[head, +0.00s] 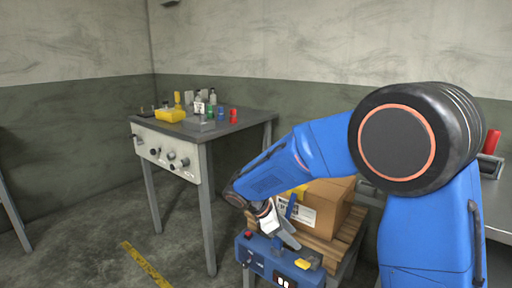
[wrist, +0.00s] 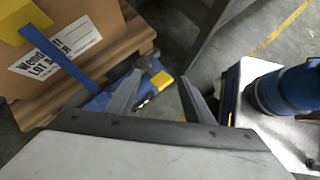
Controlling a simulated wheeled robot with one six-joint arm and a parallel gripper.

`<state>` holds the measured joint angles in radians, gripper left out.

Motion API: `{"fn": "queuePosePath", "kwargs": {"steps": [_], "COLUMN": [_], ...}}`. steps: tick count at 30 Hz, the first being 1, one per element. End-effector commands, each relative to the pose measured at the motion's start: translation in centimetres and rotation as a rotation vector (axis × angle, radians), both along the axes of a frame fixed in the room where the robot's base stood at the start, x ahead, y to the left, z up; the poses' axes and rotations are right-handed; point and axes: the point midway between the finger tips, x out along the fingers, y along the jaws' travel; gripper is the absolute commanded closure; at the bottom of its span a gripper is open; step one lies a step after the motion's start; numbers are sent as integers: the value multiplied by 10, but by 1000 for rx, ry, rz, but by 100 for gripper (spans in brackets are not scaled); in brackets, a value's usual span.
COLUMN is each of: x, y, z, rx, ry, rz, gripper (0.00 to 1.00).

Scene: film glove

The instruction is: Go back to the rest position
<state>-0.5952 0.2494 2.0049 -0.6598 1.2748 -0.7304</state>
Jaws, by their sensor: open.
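My gripper (head: 287,239) is at the end of my blue arm, low in the head view. It is just above a blue box-shaped device (head: 262,262) and in front of a cardboard box. I cannot tell from these views how far the fingers are from the device.
A grey workbench (head: 245,127) with bottles and a yellow container (head: 170,115) stands at the back left. The floor at left is clear, with a yellow line (head: 145,264).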

Motion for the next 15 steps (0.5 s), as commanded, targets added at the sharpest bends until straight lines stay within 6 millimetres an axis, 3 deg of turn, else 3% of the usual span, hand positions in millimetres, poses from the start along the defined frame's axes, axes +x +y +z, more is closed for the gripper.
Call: {"fn": "queuePosePath", "kwargs": {"steps": [6,15], "x": [-36,-92], "y": [-49,-101], "z": [32,63], "rx": [135,313], "ry": [-99,-237], "rz": [-195,-460], "gripper": [52,52]}}
